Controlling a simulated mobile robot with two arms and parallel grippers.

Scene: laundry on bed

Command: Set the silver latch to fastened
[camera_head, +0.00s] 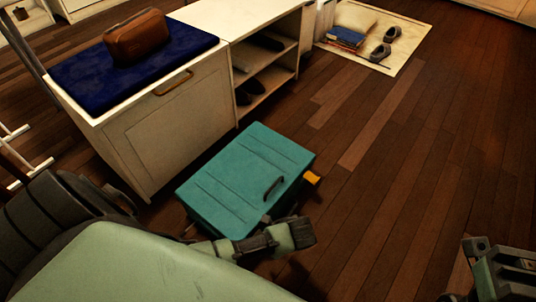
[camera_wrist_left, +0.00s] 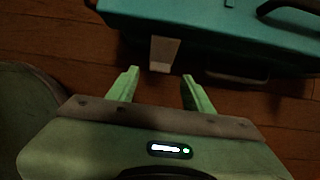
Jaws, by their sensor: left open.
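The teal suitcase (camera_head: 248,178) lies flat on the floor, with a dark handle (camera_head: 274,187) on its top. The silver latch (camera_wrist_left: 164,53) is a pale plate at the suitcase's near edge in the left wrist view. It is left of the handle there. In the head view my left arm hides it. I cannot tell its exact angle. An orange latch (camera_head: 312,178) sticks out from the same edge, farther along. My left gripper (camera_wrist_left: 158,73) is open and empty, its fingertips pointing at the silver latch, just short of it. My right gripper (camera_head: 500,268) is at the lower right, away from the suitcase.
A white cabinet (camera_head: 170,130) with a blue cloth (camera_head: 85,75) and a brown bag (camera_head: 137,38) stands behind the suitcase. An open shelf (camera_head: 268,65) holds shoes. A pale mat (camera_head: 405,50) with shoes and books lies farther back. The wooden floor at right is clear.

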